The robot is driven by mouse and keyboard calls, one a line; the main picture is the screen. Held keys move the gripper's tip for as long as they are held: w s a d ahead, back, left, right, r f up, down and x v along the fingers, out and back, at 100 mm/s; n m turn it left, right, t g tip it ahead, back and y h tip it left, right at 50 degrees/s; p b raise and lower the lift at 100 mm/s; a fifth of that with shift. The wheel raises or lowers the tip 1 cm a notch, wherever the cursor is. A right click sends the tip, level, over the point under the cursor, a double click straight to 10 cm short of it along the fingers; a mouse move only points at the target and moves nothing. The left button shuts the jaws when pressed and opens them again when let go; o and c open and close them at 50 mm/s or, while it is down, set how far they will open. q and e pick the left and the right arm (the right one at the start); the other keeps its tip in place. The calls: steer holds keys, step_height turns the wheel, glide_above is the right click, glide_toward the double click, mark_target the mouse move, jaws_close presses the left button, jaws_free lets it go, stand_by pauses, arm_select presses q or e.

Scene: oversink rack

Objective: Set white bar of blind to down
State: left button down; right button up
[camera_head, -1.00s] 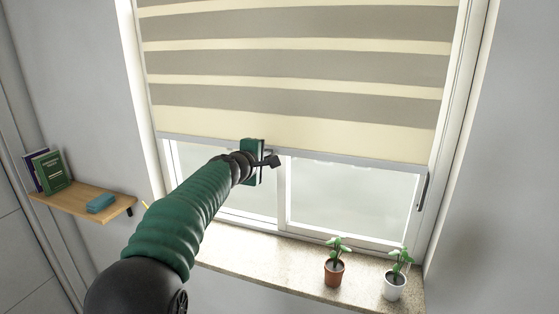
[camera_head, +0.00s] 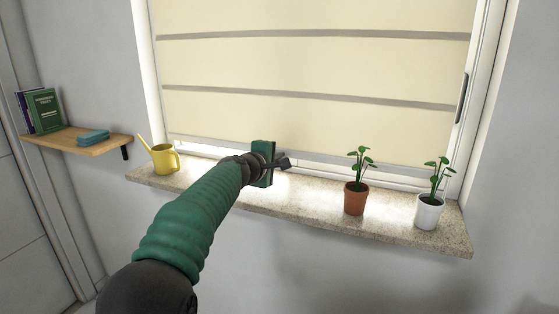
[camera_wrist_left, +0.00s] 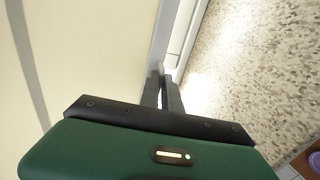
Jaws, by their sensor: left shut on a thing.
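The cream blind (camera_head: 310,75) with thin grey stripes covers nearly the whole window in the head view. Its white bar (camera_head: 320,165) runs along its lower edge, just above the stone sill. My left gripper (camera_head: 285,163) is at the bar, left of the middle of the window. In the left wrist view the blind's fabric (camera_wrist_left: 90,50) fills the left side, and my left gripper's fingers (camera_wrist_left: 163,92) are closed together on the white bar (camera_wrist_left: 163,45). The exact contact is small and partly hidden. My right gripper is not in view.
On the granite sill (camera_head: 290,200) stand a yellow watering can (camera_head: 165,158) at the left and two potted plants, one in a terracotta pot (camera_head: 355,198), one in a white pot (camera_head: 429,212), at the right. A wooden shelf (camera_head: 75,144) with books is on the left wall.

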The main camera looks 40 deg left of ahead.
arm_select(q)
steer(key=shift+s+a+f, duration=0.15)
steer(key=shift+a+f, duration=0.2)
steer(key=shift+a, duration=0.1)
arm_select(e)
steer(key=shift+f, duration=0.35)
arm_select(q)
steer(key=c, duration=1.7)
jaws_free()
steer(key=shift+a, duration=0.1)
steer(key=shift+o, duration=0.7)
steer(key=shift+a+f, duration=0.1)
steer(key=shift+d, duration=0.2)
steer(key=shift+s+d, duration=0.15)
steer(key=shift+d, duration=0.05)
steer(key=v, duration=1.6)
steer(key=shift+a+b, duration=0.15)
steer(key=shift+b, duration=0.25)
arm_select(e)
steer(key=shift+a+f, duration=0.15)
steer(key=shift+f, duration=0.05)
arm_select(q)
steer(key=shift+s, duration=0.1)
